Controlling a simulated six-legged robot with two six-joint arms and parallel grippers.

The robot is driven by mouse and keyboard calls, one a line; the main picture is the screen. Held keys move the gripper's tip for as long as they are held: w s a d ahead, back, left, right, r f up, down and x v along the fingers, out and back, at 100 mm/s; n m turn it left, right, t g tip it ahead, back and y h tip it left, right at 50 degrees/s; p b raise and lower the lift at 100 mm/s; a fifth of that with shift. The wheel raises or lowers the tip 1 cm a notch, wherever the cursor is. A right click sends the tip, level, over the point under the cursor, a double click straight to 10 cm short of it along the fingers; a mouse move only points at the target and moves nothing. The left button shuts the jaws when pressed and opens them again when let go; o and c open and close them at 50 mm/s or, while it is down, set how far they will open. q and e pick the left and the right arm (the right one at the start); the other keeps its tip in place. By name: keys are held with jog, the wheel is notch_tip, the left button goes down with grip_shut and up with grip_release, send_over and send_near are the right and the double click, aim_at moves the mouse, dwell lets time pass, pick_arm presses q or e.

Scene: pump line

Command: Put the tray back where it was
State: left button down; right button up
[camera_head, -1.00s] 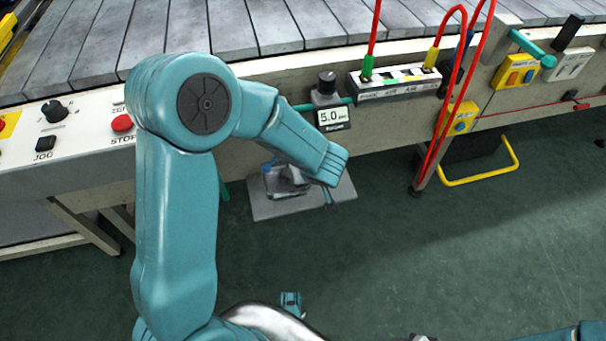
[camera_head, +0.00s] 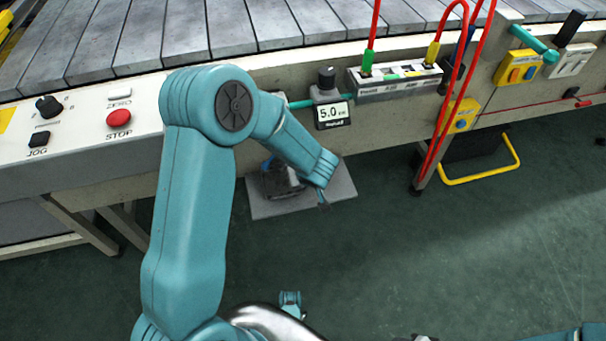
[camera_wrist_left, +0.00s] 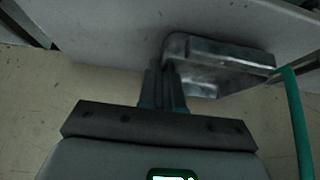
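A shiny metal piece with a rounded corner and a raised edge, which looks like the tray, shows in the left wrist view (camera_wrist_left: 232,62). My left gripper (camera_wrist_left: 164,78) has its fingers close together at its left end, overlapping it in the picture. I cannot tell whether they pinch its edge. In the head view my left gripper (camera_head: 323,200) points down over a flat grey plate (camera_head: 342,186) low beside the conveyor. A dark piece (camera_head: 280,180) is on or over the plate, partly behind my arm. My right gripper is not in view.
The conveyor frame with its STOP button (camera_head: 119,118) runs above. A gauge reading 5.0 (camera_head: 333,113), a terminal block (camera_head: 398,82) and red hoses (camera_head: 445,122) are near my arm. A green hose (camera_wrist_left: 295,120) passes close at right. Green floor is open in front.

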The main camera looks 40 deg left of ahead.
pick_arm(q)
jog(key=shift+f+b, duration=0.2)
jog(key=shift+b, duration=0.1)
jog(key=c, duration=1.3)
grip_release()
jog(key=shift+c, duration=0.2)
jog(key=shift+r, duration=0.1)
